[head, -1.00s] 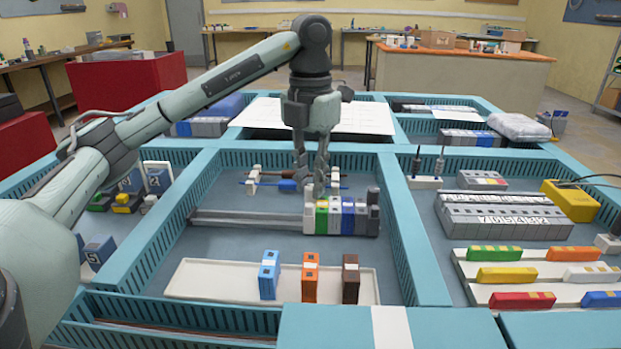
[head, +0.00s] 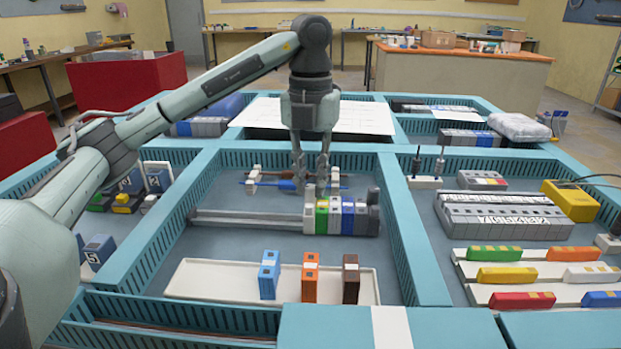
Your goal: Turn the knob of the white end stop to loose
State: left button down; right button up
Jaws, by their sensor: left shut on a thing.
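The white end stop (head: 308,217) stands at the left end of a row of terminal blocks on the grey rail (head: 245,217), in the middle compartment. My left gripper (head: 310,190) points straight down over it. Its fingers are closed about the knob at the end stop's top, which they mostly hide. I cannot read the knob's setting. Green, blue and grey blocks (head: 347,217) stand right of the end stop, with a grey end stop (head: 373,213) at the far end. My right gripper is not in view.
Blue and red-handled screwdrivers (head: 285,184) lie behind the rail, close to my left gripper. A white tray (head: 220,279) in front holds blue, orange and brown blocks. Teal walls (head: 407,230) bound the compartment. The rail's left part is bare.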

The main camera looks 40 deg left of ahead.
aim_at(311, 187)
pick_arm(q)
jog(key=c, duration=1.4)
grip_release()
jog(key=shift+r, duration=6)
jog(key=shift+d, duration=0.1)
